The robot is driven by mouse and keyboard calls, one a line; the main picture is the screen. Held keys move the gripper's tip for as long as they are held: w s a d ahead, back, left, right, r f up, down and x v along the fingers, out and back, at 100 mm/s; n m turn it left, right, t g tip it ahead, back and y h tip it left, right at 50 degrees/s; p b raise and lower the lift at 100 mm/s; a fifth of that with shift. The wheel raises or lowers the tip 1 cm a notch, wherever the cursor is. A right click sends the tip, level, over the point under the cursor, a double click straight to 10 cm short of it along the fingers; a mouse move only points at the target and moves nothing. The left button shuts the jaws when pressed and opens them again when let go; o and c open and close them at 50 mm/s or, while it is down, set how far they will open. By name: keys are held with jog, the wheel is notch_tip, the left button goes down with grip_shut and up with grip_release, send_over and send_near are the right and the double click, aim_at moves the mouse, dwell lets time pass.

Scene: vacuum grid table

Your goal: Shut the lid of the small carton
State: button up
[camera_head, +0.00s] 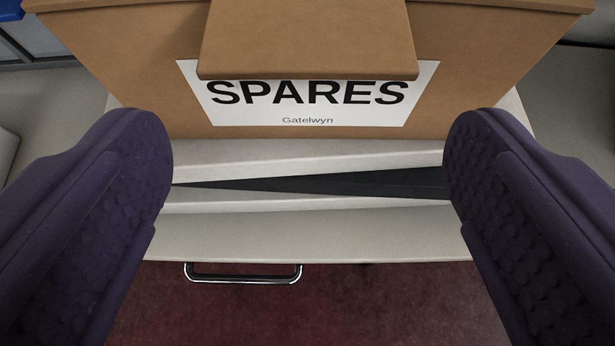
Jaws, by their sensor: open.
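The small carton (130,55) is brown cardboard and stands upright at the top of the view. A white label (307,97) on its front reads "SPARES" and "Gatelwyn". A cardboard tab (307,40) hangs over the front, covering the label's upper part. A thin cardboard edge runs along the carton's top. The upper side of the lid is out of frame, so I cannot tell whether it is fully shut. My gripper (309,140) is open and empty, its two purple padded fingers spread left and right in front of the carton.
The carton stands on a pale surface with light slabs (310,158) and a dark wedge-shaped gap (330,184) below its front. A pale front edge (310,230) with a chrome handle (243,279) lies nearer. Dark red floor (380,305) shows below. A blue item (10,9) sits top left.

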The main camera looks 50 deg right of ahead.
jog(key=p+v, duration=0.1)
jog(key=v, duration=0.4)
jog(key=shift+s+a+r+p, duration=0.1)
jog(key=shift+s+a+p, duration=0.1)
jog(key=shift+p, duration=0.1)
jog(key=w+a+r+n+t+y, duration=0.1)
jog(key=w+a+r, duration=0.3)
jog(key=a+r, duration=0.4)
jog(key=w+a+r+n+t+y, duration=0.1)
jog(key=w+a+r+n+t, duration=0.1)
jog(key=w+a+r, duration=0.6)
jog(key=w+a+r+n+t+y, duration=0.1)
jog(key=a+r, duration=0.5)
jog(key=r, duration=0.6)
jog(key=s+a+r+n+t+y, duration=0.2)
jog(key=s+a+r+n+y, duration=0.1)
jog(key=a+r, duration=1.3)
jog(key=s+a+r+n+t+y, duration=0.1)
jog(key=s+a+r+n+y, duration=0.1)
jog(key=s+a+r, duration=0.7)
jog(key=s+a+y, duration=0.1)
jog(key=a, duration=0.2)
jog(key=shift+s+a+n, duration=0.2)
jog(key=shift+a+n, duration=0.1)
